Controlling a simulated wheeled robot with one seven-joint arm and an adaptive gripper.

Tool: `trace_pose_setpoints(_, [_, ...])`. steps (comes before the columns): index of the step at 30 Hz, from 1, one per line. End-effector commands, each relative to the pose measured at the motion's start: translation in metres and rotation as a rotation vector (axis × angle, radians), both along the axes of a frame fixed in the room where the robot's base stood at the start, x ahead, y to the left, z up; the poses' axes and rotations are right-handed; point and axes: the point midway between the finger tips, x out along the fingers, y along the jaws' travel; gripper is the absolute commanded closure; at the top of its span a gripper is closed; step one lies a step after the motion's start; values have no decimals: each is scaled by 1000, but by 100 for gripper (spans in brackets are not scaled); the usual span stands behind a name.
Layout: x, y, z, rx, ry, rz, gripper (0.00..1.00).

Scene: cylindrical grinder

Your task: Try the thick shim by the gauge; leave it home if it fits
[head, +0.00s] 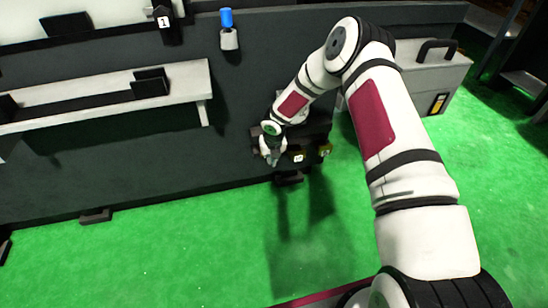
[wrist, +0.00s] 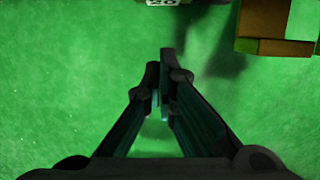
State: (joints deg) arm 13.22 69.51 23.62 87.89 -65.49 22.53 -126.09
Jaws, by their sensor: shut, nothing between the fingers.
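My gripper (head: 272,158) hangs in front of the dark machine front, beside a small dark ledge with a white number tag (head: 298,158). In the wrist view my gripper (wrist: 161,72) has its fingertips together with nothing between them, above green floor. A brown and olive block (wrist: 276,26) is at the upper right of the wrist view, apart from the fingers. A tagged edge (wrist: 165,2) is cut off at the top. A small yellowish piece (head: 325,150) sits at the ledge's right end. I cannot tell which piece is the thick shim or the gauge.
A pale rail (head: 190,82) with dark blocks runs along the machine at left. A blue-topped fitting (head: 227,30) and a dark block tagged 1 (head: 165,24) are above. A grey case (head: 410,85) stands at right. The green floor (head: 180,255) in front is mostly clear.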

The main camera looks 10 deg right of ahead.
Motion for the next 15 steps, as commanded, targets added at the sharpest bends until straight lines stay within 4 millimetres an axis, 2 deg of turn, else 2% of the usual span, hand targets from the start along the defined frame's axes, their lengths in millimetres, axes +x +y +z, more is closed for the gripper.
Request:
trace_pose_setpoints(1, [1,0,15,0,-7,0,100])
trace_pose_setpoints(10, [-12,0,64,0,-5,0,100])
trace_pose_setpoints(15, [-18,0,83,1,-5,-1,100])
